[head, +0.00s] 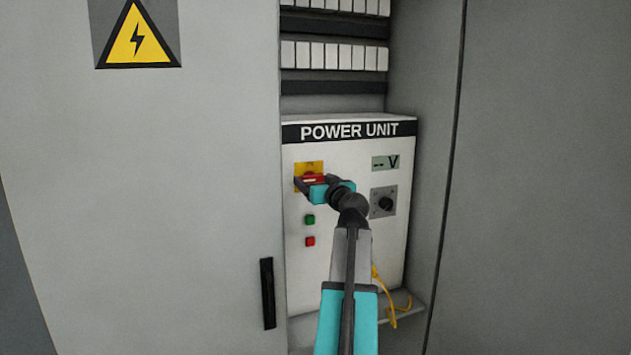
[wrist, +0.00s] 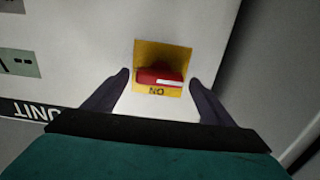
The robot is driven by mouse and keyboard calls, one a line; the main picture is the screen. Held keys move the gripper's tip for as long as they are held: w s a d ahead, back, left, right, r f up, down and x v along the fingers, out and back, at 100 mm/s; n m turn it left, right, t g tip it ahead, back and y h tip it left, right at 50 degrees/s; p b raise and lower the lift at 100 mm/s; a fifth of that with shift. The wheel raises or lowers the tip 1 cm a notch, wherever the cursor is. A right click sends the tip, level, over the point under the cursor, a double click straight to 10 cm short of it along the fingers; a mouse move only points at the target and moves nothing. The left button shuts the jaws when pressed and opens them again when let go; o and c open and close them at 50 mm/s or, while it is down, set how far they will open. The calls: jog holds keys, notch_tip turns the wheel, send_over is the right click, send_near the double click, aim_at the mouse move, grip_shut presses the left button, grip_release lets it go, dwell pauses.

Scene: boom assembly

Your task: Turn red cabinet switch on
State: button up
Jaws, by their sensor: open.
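The red switch (head: 313,178) sits on a yellow plate at the upper left of the white power unit (head: 349,149). The wrist view sees the panel upside down. There the red switch (wrist: 157,77) lies crosswise, its white mark toward the right, with an ON label (wrist: 156,91) just below it on the yellow plate (wrist: 147,49). My gripper (head: 306,184) is at the switch in the head view, partly hiding it. In the wrist view my gripper (wrist: 159,78) is open, one dark finger on each side of the switch, with gaps between. Its grip is empty.
A green button (head: 310,220) and a red button (head: 310,241) sit below the switch. A dial (head: 385,203) and a small display (head: 385,163) are to the right. A yellow cable (head: 392,308) hangs low. The grey cabinet panel with a black handle (head: 268,293) stands close left.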

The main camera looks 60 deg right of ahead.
jog(key=c, duration=1.1)
jog(key=shift+o, duration=0.2)
